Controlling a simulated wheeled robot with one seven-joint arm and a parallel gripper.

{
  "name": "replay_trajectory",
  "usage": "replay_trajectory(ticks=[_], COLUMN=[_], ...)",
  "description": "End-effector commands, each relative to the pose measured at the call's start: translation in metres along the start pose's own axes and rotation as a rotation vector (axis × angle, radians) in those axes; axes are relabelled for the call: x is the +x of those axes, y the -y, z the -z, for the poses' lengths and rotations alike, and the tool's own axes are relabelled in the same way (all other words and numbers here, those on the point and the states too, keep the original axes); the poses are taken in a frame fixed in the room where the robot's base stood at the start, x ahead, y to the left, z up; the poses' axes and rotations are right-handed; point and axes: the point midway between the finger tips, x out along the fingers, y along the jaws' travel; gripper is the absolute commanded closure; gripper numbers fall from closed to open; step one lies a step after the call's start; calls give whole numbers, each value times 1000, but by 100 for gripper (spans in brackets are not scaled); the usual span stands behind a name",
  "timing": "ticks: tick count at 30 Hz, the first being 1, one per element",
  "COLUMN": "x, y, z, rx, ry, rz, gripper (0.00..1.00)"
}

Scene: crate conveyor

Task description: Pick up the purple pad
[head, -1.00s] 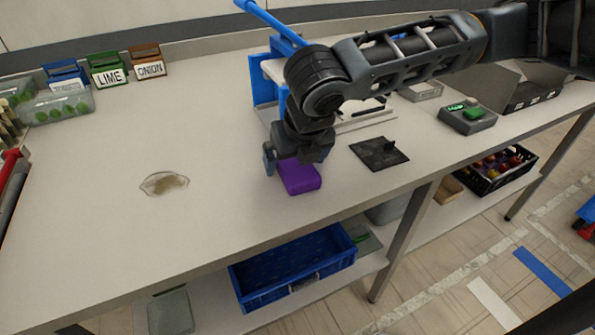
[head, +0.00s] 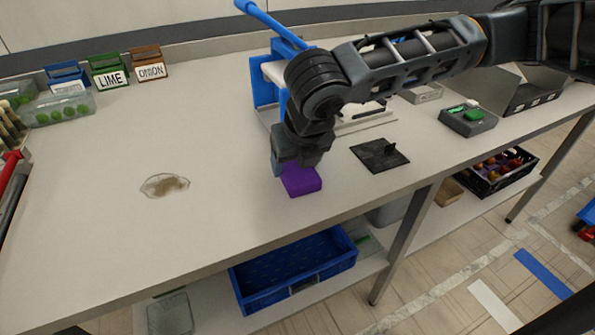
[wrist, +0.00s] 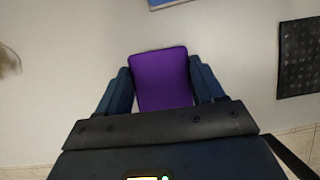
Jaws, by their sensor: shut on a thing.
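The purple pad (head: 302,181) is a small block on the white worktop near its front edge, below my gripper in the head view. My gripper (head: 290,168) points down at the pad and hides its back part. In the wrist view the purple pad (wrist: 161,78) lies between the two blue fingers of my gripper (wrist: 162,88), one along each side. The fingers are shut on it. I cannot tell whether the pad is clear of the worktop.
A clear bag with brown contents (head: 164,186) lies to the left. A blue frame (head: 264,80) stands behind my gripper. A blue crate (head: 292,272) is on the shelf below.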

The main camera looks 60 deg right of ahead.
Motion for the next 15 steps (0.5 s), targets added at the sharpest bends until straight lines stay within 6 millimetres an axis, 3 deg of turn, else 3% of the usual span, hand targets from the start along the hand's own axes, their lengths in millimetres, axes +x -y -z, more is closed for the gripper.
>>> replay_trajectory(ticks=[8,15], x=[-6,-34], y=[0,0], z=[-3,-15], rx=[0,-1], ry=[2,4], rz=[0,0], gripper=[61,61])
